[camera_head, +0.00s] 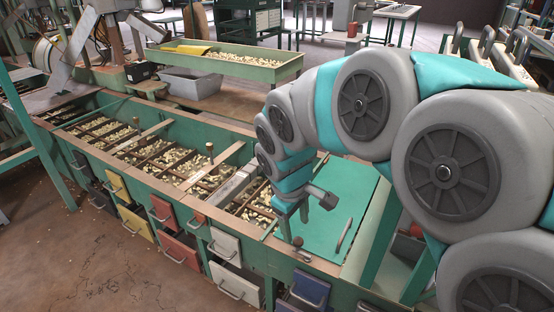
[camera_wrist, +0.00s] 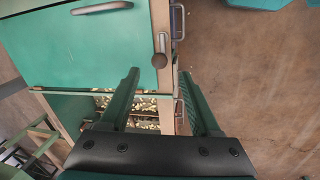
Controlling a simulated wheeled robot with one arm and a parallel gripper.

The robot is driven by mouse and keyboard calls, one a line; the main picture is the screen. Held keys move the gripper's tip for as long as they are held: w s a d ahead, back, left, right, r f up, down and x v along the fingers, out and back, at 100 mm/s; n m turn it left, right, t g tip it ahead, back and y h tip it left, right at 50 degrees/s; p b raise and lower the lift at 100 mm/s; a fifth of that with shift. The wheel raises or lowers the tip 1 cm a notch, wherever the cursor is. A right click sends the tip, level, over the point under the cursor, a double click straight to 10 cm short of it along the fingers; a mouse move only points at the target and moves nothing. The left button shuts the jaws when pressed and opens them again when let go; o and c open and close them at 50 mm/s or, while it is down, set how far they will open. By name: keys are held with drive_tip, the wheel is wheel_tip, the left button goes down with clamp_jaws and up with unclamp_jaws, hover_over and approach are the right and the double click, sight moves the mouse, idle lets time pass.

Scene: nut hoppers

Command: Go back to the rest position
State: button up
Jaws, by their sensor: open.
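My gripper (camera_head: 291,218) hangs from my grey and teal arm, above the near edge of the long green nut hopper (camera_head: 262,245). In the wrist view, my gripper (camera_wrist: 160,85) has its two green fingers spread apart with nothing between them. Past the fingers are the green lid (camera_wrist: 105,45), a round dark knob (camera_wrist: 159,60) and a strip of the nuts compartment. The lid (camera_head: 325,205) lies flat over the right end of the hopper and bears a metal handle (camera_head: 344,236). My arm hides part of the lid and of the hopper's back side.
Colored drawers, such as a yellow one (camera_head: 117,185) and a white one (camera_head: 224,245), line the hopper's front, some pulled out. A grey bin (camera_head: 191,84) and a green tray of nuts (camera_head: 285,73) stand behind. Bare floor (camera_head: 70,255) lies at the front left.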

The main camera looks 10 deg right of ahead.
drive_tip(key=s+d+m+g, duration=0.1)
drive_tip(key=s+m, duration=0.3)
drive_tip(key=s, duration=0.8)
drive_tip(key=s+d+f+m+g+y, duration=0.1)
drive_tip(key=s+d+m, duration=0.3)
drive_tip(key=s, duration=0.8)
drive_tip(key=shift+s+d+m+g+y, duration=0.15)
drive_tip(key=shift+d+m+g+y, duration=0.2)
drive_tip(key=shift+g, duration=0.35)
drive_tip(key=shift+f, duration=0.1)
